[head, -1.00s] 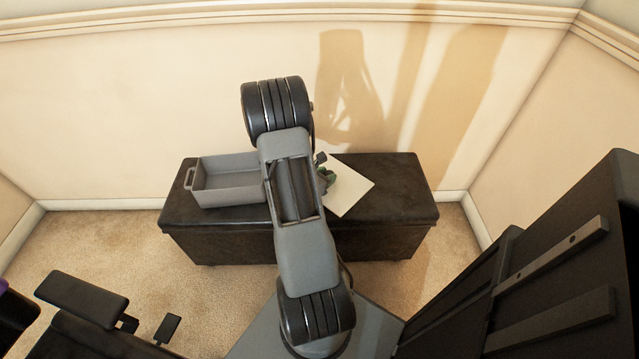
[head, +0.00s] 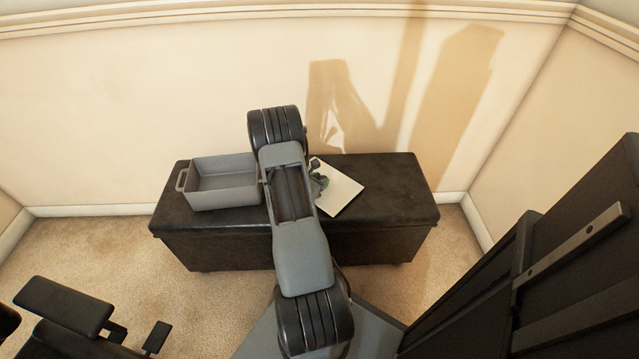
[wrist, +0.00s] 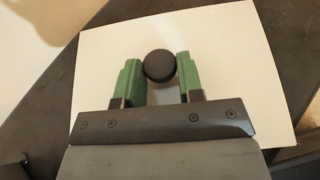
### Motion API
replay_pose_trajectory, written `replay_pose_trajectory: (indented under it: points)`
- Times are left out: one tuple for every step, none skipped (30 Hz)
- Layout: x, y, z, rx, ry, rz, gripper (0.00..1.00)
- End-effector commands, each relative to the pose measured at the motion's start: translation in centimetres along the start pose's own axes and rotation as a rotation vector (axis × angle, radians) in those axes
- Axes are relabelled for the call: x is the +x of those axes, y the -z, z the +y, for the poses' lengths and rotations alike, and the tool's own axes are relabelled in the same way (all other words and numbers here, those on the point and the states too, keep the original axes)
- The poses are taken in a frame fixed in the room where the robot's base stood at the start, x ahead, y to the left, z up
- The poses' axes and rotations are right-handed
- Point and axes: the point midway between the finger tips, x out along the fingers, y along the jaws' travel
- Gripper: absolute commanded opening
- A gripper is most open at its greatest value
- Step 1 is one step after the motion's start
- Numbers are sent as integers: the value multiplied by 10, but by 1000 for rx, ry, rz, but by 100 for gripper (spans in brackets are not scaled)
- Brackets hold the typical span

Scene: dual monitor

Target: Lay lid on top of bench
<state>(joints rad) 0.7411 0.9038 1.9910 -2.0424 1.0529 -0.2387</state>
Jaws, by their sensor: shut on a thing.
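The lid (head: 343,190) is a flat cream-white panel with a round black knob. It is over the right half of the dark bench (head: 395,190), turned at an angle to the bench edges. My gripper (head: 320,182) has green finger pads. In the wrist view my gripper (wrist: 160,82) is shut on the black knob of the lid (wrist: 225,50), with one pad on each side. The lid looks roughly level. I cannot tell whether its underside touches the bench or is slightly above it. My arm hides the lid's left part in the head view.
An open grey box (head: 222,185) with a handle stands on the bench's left part. The bench top right of the lid is clear. A wall (head: 150,90) rises behind the bench. A large dark panel (head: 580,250) stands at the right front, and dark furniture (head: 65,305) is at lower left.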

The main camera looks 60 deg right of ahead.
Motion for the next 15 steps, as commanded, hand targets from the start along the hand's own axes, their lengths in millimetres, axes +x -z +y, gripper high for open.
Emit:
replay_pose_trajectory:
  points:
    - [1, 1, 0, 1, 0, -1, 11]
    - [0, 0, 0, 1, -1, -1, 11]
    - [0, 0, 0, 1, 0, -1, 11]
    - [0, 0, 0, 1, 0, -1, 11]
    - [0, 0, 0, 1, 0, -1, 11]
    - [0, 0, 0, 1, 0, -1, 11]
    - [0, 0, 0, 1, 0, -1, 11]
    - [0, 1, 0, 1, 0, -1, 11]
    - [1, 2, 0, 1, 0, -1, 11]
    - [1, 3, 0, 1, 0, -1, 11]
    - [2, 4, 0, 1, 0, -1, 11]
    - [1, 3, 0, 1, 0, -1, 36]
    - [1, 3, 0, 1, 0, -1, 39]
    - [1, 3, 0, 1, 0, -1, 42]
    - [1, 3, 0, 1, 0, -1, 46]
